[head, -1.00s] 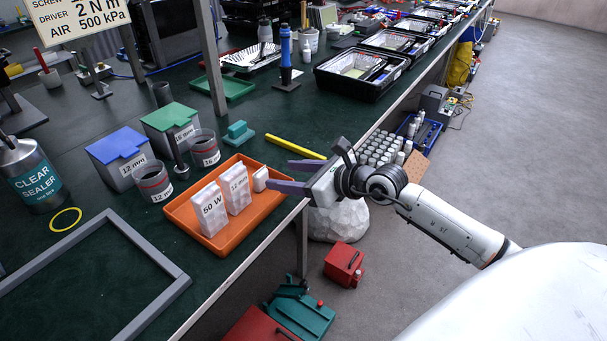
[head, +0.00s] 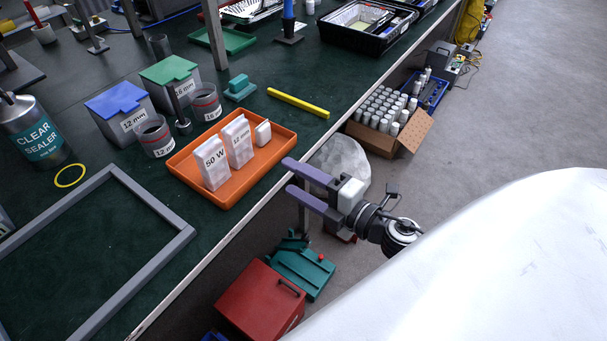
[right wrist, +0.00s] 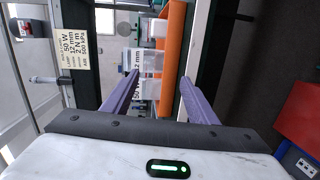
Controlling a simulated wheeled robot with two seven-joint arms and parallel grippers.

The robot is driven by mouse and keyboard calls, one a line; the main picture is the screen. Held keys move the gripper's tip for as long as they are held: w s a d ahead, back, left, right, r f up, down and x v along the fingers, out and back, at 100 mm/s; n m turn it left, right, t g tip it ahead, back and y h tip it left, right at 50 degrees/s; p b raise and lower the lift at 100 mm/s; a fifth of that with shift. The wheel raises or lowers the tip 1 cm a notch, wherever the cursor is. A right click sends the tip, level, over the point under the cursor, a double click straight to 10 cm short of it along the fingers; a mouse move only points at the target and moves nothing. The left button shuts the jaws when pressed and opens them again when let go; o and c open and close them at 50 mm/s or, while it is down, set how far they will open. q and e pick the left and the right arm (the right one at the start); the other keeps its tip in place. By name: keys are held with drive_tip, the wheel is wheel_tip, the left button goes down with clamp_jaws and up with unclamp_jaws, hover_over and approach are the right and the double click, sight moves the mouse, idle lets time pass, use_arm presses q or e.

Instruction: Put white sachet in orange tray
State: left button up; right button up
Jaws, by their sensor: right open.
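The orange tray (head: 262,172) lies on the green bench near its front edge. A small white sachet (head: 262,133) stands in the tray's far right end, beside two taller white packs, one marked 12 mm (head: 238,143) and one marked 50 W (head: 212,164). My right gripper (head: 290,177) is open and empty, just off the tray's right side and past the bench edge, apart from the sachet. In the right wrist view the tray (right wrist: 171,48) shows beyond the open fingers. My left gripper is not in view.
A blue-lidded bin (head: 121,113), a green-lidded bin (head: 171,83) and grey cups stand behind the tray. A yellow bar (head: 298,103) lies to the right. A grey frame (head: 150,210) lies at front left. A red box (head: 262,298) stands below the bench.

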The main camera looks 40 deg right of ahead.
drive_tip(key=s+a+f+m+g, duration=0.3)
drive_tip(key=s+a+f+m, duration=0.2)
drive_tip(key=s+f+m, duration=0.3)
drive_tip(key=s+a+f+m+g+h, duration=0.1)
drive_tip(key=s+a+f+m+g, duration=0.3)
drive_tip(key=s+f+m, duration=0.4)
wheel_tip(320, 180, down, 4)
drive_tip(key=shift+a+r+m+g, duration=0.3)
drive_tip(key=shift+a+m, duration=0.3)
drive_tip(key=shift+m, duration=0.6)
